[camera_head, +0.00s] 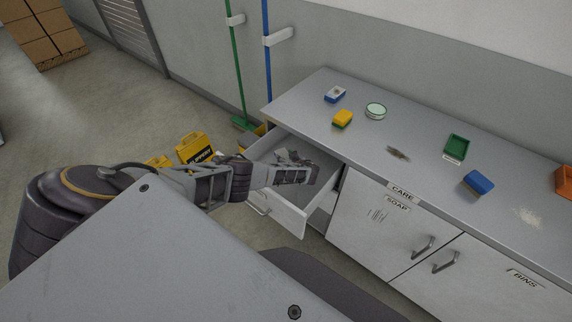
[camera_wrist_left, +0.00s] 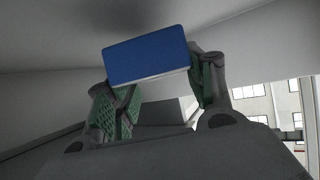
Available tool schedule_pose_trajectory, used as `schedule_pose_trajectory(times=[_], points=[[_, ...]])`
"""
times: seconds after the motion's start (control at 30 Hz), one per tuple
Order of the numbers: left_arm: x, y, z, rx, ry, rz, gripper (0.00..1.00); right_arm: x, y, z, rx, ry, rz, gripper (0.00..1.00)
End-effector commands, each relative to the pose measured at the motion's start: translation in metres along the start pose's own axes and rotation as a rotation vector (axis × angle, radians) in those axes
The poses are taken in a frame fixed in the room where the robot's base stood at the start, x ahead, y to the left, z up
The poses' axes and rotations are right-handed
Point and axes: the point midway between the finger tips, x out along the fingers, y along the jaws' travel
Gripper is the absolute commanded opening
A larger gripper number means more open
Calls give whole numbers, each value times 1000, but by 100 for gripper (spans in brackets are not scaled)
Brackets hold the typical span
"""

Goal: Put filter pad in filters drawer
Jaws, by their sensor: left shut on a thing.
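My left gripper (camera_head: 300,174) reaches from the left over the open drawer (camera_head: 291,217) at the left end of the counter unit, with its fingers within the drawer's outline. How deep it sits is hard to tell. In the left wrist view the fingers (camera_wrist_left: 160,95) with green pads are shut on a flat blue rectangular pad (camera_wrist_left: 146,55) with a pale edge, taken to be the filter pad. In the head view the pad is hidden by the gripper. No label can be read on the drawer front. My right gripper is not in view.

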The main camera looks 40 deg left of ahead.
Motion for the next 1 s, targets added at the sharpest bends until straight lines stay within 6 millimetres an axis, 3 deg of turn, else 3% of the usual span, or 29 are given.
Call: schedule_pose_trajectory(times=[0.23, 0.7, 1.0], points=[[2, 0, 5, 0, 0, 0, 28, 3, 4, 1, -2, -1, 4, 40], [19, 0, 35, 0, 1, 0, 28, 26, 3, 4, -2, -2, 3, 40], [20, 0, 36, -1, 1, 0, 28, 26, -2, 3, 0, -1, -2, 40]])
